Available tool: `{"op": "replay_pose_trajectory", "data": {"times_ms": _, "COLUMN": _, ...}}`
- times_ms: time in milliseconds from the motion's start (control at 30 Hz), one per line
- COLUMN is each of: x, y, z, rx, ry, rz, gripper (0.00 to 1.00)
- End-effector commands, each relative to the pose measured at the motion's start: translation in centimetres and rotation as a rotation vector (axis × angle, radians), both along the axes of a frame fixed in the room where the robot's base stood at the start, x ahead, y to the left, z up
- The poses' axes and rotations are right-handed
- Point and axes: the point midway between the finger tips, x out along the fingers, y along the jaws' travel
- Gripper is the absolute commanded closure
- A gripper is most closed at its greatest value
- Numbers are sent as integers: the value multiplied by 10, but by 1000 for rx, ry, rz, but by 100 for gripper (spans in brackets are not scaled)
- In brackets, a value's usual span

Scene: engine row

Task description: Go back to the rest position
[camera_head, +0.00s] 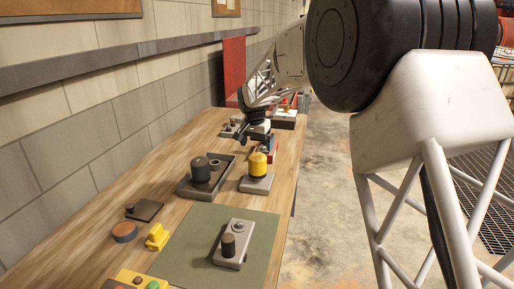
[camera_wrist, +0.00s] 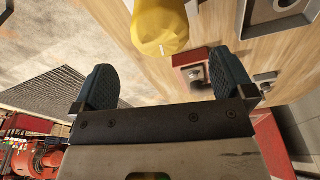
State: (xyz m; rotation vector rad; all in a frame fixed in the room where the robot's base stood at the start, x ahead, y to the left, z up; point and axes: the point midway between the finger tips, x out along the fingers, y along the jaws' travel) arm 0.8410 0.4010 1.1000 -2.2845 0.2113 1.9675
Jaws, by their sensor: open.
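My gripper (camera_head: 257,142) hangs over the far part of the wooden bench, just beyond a yellow cylinder (camera_head: 258,164) on a grey base. In the wrist view my gripper (camera_wrist: 163,70) is open, its two dark padded fingers wide apart with nothing held between them. The yellow cylinder (camera_wrist: 160,24) shows at the top of that view, ahead of the fingertips and apart from them. The arm reaches in from the upper right in the head view.
A grey tray (camera_head: 187,190) with a dark cylinder stands left of the yellow one. A green mat (camera_head: 190,256) with a grey block (camera_head: 231,258) lies nearer. A brick wall (camera_head: 90,100) borders the bench; concrete floor is right.

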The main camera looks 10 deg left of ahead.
Motion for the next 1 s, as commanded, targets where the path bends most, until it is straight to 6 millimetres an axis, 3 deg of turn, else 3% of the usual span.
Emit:
{"op": "replay_pose_trajectory", "data": {"times_ms": 367, "x": -1, "y": -2, "z": 2, "rx": 0, "ry": 0, "rz": 0, "gripper": 0}}
{"op": "replay_pose_trajectory", "data": {"times_ms": 567, "x": -10, "y": -20, "z": 13, "rx": 2, "ry": -3, "rz": 3, "gripper": 0}}
{"op": "replay_pose_trajectory", "data": {"times_ms": 767, "x": -34, "y": -63, "z": 36, "rx": 4, "ry": -7, "rz": 14, "gripper": 0}}
{"op": "replay_pose_trajectory", "data": {"times_ms": 1000, "x": -79, "y": -127, "z": 66, "rx": 6, "ry": -13, "rz": 31, "gripper": 0}}
